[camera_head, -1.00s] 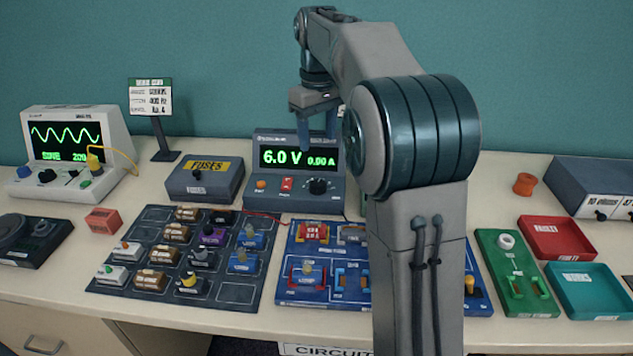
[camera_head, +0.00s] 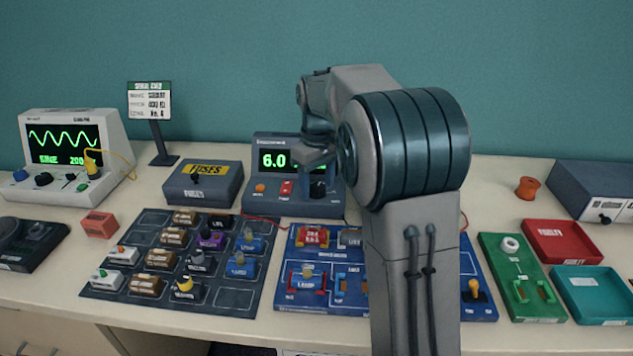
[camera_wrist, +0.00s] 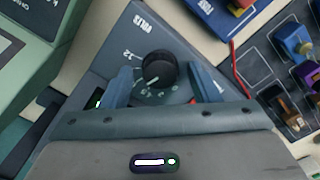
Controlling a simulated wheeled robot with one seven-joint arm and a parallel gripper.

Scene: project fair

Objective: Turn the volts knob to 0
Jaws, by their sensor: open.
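The volts knob (camera_wrist: 158,70) is a round black dial on the sloped front of the power supply (camera_wrist: 190,50), near its VOLTS label. In the head view the knob (camera_head: 318,189) shows just below my gripper, at the right of the power supply (camera_head: 262,142), whose display reads 6.0; the rest of the display is hidden by my arm. In the wrist view my gripper (camera_wrist: 162,82) is open, with one finger on each side of the knob. I cannot tell whether the fingers touch it.
The FUSES box (camera_head: 204,184) stands to the left.

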